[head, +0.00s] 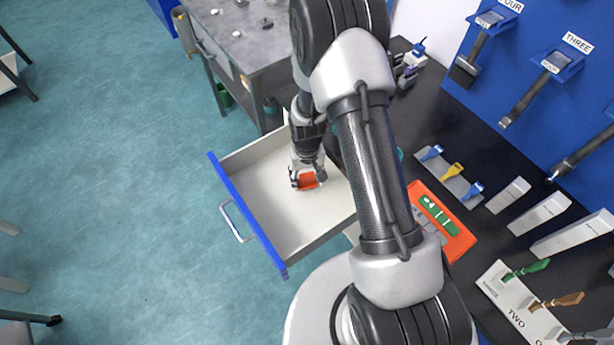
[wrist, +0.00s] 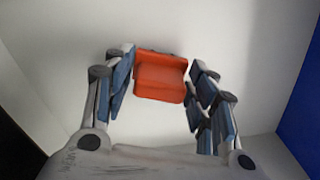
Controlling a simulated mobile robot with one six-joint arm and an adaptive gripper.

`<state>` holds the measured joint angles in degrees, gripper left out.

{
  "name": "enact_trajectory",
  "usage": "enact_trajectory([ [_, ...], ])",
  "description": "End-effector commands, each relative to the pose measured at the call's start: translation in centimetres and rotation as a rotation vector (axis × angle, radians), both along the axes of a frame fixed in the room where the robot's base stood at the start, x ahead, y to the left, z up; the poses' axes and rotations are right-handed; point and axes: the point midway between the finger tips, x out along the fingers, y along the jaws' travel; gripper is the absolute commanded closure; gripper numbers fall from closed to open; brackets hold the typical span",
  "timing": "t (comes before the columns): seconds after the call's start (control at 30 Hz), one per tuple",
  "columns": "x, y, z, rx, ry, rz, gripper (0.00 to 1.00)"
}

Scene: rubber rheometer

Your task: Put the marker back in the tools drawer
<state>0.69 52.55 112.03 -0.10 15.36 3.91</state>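The open tools drawer (head: 258,208) has a white inside and a blue front. My gripper (head: 308,182) points down into it, near its far right part. A red-orange, block-like thing, which I take for the marker (head: 308,180), is between the fingertips. In the wrist view the marker (wrist: 161,77) fills the space between the finger pads of my gripper (wrist: 162,78), which press close at its left and right sides. Whether the marker touches the drawer floor I cannot tell.
The blue drawer front with its handle (head: 236,222) stands out over the floor. A grey table (head: 250,45) is behind the drawer. To the right, the black bench holds an orange tray (head: 458,243), a tool rack (head: 447,176) and white blocks (head: 540,213). Blue panels carry hanging tools.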

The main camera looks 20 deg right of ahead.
Motion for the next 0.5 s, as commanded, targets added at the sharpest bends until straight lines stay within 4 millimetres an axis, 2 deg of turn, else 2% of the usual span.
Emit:
enact_trajectory([
  [0.37,0.0,0.0,0.1,0.000,0.000,0.000,0.40],
  [0.5,0.0,0.0,1.1,0.000,-0.002,0.000,0.40],
])
